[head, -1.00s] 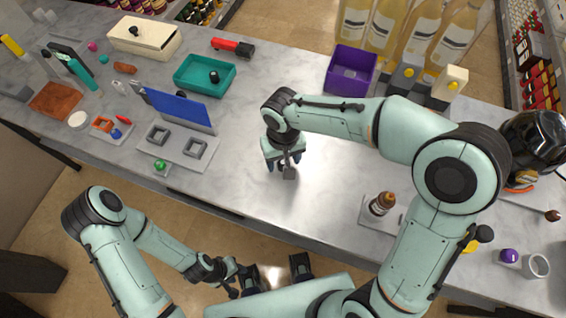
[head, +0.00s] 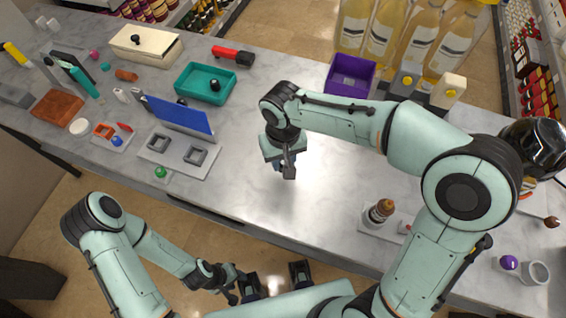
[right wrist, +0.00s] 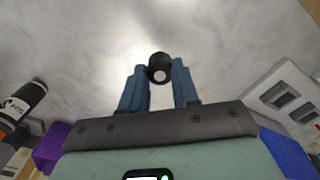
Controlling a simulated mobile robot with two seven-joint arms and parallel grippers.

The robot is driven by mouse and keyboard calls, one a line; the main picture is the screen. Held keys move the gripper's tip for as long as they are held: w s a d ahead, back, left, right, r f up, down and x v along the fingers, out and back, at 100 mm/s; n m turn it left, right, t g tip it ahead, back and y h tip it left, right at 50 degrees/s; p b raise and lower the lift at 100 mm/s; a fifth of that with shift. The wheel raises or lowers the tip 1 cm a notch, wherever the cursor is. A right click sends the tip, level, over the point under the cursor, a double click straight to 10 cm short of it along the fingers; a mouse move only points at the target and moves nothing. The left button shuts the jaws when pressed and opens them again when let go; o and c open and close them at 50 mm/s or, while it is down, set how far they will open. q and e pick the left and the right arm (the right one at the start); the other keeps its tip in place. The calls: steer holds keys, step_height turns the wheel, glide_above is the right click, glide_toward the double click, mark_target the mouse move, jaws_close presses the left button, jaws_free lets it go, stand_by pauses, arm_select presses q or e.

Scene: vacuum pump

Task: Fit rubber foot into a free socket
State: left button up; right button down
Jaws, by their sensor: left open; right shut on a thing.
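My right gripper (head: 284,166) hangs over the bare middle of the counter. In the right wrist view its blue fingers (right wrist: 158,88) are shut on a small black round foot (right wrist: 158,66) with a pale spot on its end. The foot is hardly visible in the head view. A light grey plate (head: 176,155) lies to the left with two square sockets (head: 158,142) (head: 195,156), apart from the gripper; both look empty. The plate also shows at the right of the wrist view (right wrist: 262,103). My left gripper (head: 240,287) is low in front of the counter, small and dark.
A blue panel (head: 180,115) stands along the plate's far edge. A teal tray (head: 190,93) with a black piece (head: 215,85) is behind it. A purple bin (head: 350,76) and bottles stand at the back. The counter around the right gripper is clear.

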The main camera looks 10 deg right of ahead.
mark_target(283, 163)
arm_select(q)
steer(key=r, duration=0.1)
steer(key=w+r+p, duration=0.1)
steer(key=r+p, duration=0.1)
steer(key=shift+w+r, duration=0.1)
steer(key=shift+w, duration=0.2)
arm_select(e)
step_height(283, 163, up, 16)
